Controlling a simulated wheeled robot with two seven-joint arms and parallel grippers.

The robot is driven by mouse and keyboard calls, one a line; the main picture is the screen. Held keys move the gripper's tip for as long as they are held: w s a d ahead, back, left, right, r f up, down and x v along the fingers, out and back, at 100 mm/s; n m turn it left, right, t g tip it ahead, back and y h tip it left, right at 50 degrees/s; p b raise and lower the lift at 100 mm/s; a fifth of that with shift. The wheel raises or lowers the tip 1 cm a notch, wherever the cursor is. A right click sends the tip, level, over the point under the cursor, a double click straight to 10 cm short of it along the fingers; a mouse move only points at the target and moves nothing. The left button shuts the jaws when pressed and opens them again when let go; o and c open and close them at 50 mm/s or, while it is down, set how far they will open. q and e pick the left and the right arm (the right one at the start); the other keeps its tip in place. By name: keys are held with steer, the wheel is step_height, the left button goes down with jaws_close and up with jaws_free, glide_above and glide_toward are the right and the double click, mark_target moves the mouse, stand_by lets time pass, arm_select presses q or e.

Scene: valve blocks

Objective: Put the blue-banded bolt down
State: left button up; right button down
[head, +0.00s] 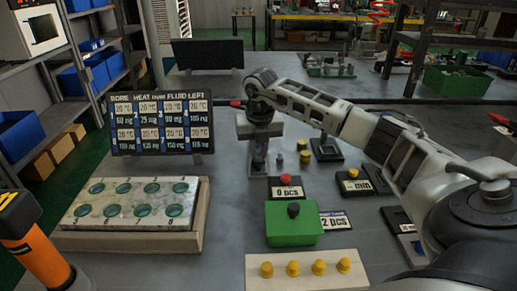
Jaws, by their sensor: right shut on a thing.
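My right gripper (258,155) points down over the middle of the grey table, behind the red button. It is shut on a small greyish thing between its fingers, which I take to be the blue-banded bolt. The fingers hide most of it, and I cannot make out its band or whether it touches the table. The pale valve block (133,198) with several green-ringed bores lies to the left in a wooden frame. My left gripper is not in view.
A dark chart board (160,124) stands behind the block. A red button (285,180) with a "0 pcs" display, a green box (293,226) and a board with several yellow caps (293,268) stand in front. Small yellow pieces (304,157) stand right of the gripper. An orange-black tool (40,255) is bottom left.

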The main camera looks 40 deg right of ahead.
steer(key=shift+f, duration=0.2)
steer(key=c, duration=1.4)
jaws_free()
steer(key=shift+o, duration=0.2)
step_height(320, 180, up, 12)
steer(key=s, duration=0.1)
steer(key=shift+s+a+r, duration=0.2)
steer(key=shift+s+a, duration=0.05)
steer(key=shift+a, duration=0.2)
